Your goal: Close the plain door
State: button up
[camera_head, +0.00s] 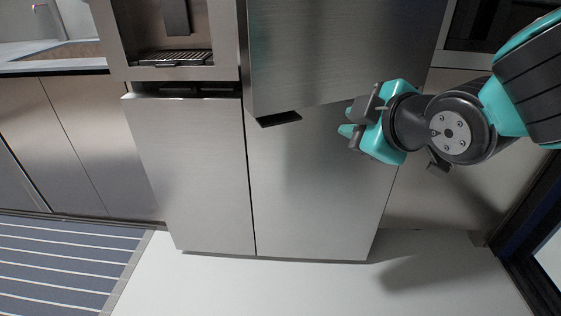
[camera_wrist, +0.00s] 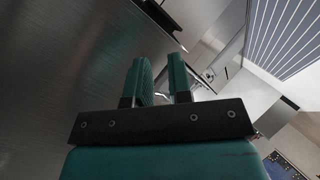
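The plain door (camera_head: 340,50) is the upper right steel door of a large fridge in the head view. Its lower edge stands out in front of the doors below and of the dispenser door beside it, so it looks partly open. In the wrist view a large brushed steel surface (camera_wrist: 60,70) fills the left side; it seems to be this door. My teal gripper (camera_head: 349,133) is just below and right of the door's lower edge in the head view; I cannot tell whether they touch. The wrist view shows its two fingers (camera_wrist: 160,78) apart with nothing between them.
The dispenser door (camera_head: 225,40) is left of the plain door. Two lower steel doors (camera_head: 195,165) look shut. A counter with a sink and cabinets (camera_head: 75,140) stands at the left, above a striped runner (camera_head: 60,265). The pale floor (camera_head: 250,290) in front is clear.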

aim_at(283, 123)
jog(key=w+a+f+n+t+y+b, duration=0.2)
jog(key=a+f+n+t+b, duration=0.15)
jog(key=f+n+b, duration=0.45)
jog(key=shift+m+t+y, duration=0.3)
jog(key=shift+t, duration=0.25)
jog(key=b+x, duration=0.1)
jog(key=x, duration=0.5)
jog(key=b+x, duration=0.2)
jog(key=x, duration=0.4)
jog(key=b+x, duration=0.2)
jog(key=x, duration=0.4)
jog(key=shift+s+a+f, duration=0.2)
jog(key=shift+a+f, duration=0.1)
jog(key=shift+a, duration=0.05)
jog(key=shift+c, duration=0.4)
grip_shut()
